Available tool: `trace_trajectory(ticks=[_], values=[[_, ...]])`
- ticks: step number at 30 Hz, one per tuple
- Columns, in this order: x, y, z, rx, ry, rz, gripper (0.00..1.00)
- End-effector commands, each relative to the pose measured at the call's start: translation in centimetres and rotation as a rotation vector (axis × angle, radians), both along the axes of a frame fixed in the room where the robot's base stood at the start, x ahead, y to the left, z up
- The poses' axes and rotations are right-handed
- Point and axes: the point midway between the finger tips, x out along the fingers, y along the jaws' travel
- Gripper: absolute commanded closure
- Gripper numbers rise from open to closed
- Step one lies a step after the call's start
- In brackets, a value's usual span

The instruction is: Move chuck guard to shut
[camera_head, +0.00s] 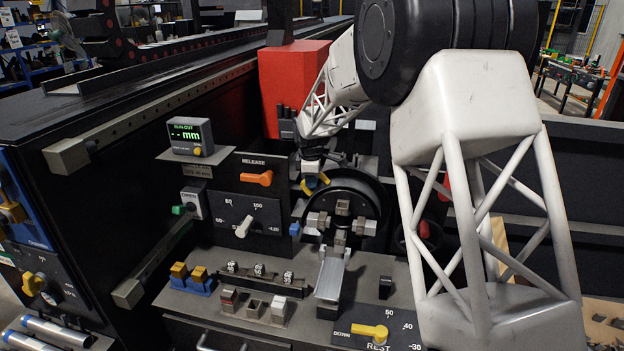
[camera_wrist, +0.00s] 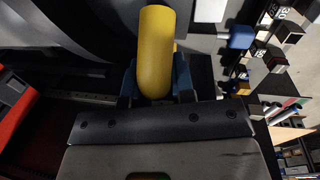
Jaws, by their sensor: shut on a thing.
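My gripper (camera_head: 316,180) reaches down at the upper left of the chuck and is shut on a yellow handle (camera_head: 305,187). The handle shows as a thick rounded yellow bar (camera_wrist: 156,55) in the wrist view, with dark and blue finger parts beside its lower end. The handle appears to belong to the chuck guard, a dark curved cover (camera_head: 362,182) around the top of the chuck; my arm hides part of it. The chuck's grey jaws (camera_head: 342,208) show uncovered at the front. I cannot tell how far the guard has swung.
A run-out display (camera_head: 190,136) reads "-- mm". An orange release lever (camera_head: 257,178) and a dial (camera_head: 243,227) are left of the chuck. A red block (camera_head: 290,80) stands behind. A grey slide (camera_head: 330,275) and small blocks (camera_head: 278,308) lie below. My arm fills the right.

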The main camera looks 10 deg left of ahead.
Motion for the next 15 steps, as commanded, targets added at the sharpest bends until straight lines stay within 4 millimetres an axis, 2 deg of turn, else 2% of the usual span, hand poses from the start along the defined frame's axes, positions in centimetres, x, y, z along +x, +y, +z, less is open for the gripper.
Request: trace_trajectory(ticks=[15], values=[[-5.3,0.1,0.2,0.001,-0.001,0.003,1.0]])
